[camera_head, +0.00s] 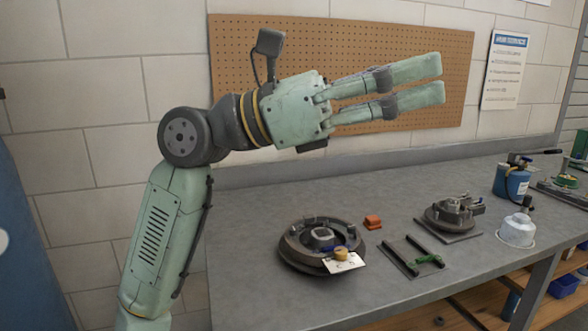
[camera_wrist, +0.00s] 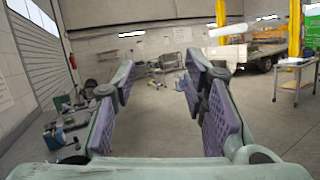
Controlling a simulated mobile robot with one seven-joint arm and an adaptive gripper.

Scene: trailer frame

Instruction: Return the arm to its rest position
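My arm rises at the left of the head view and bends at the elbow, with its forearm pointing right above the workbench. My gripper (camera_head: 442,78) is held in the air in front of the pegboard, well above the bench top. Its two fingers are apart with a gap between them, and nothing is between them. In the wrist view my gripper (camera_wrist: 165,95) also shows open, its purple-grey pads facing each other with the far room visible between them.
The grey workbench (camera_head: 240,240) carries a round hub (camera_head: 290,252) with a tag, an orange block (camera_head: 372,222), a dark frame with a green bar (camera_head: 428,261), a clamp fixture (camera_head: 450,213), a white container (camera_head: 517,231) and a blue canister (camera_head: 511,182). A pegboard (camera_head: 235,60) hangs behind.

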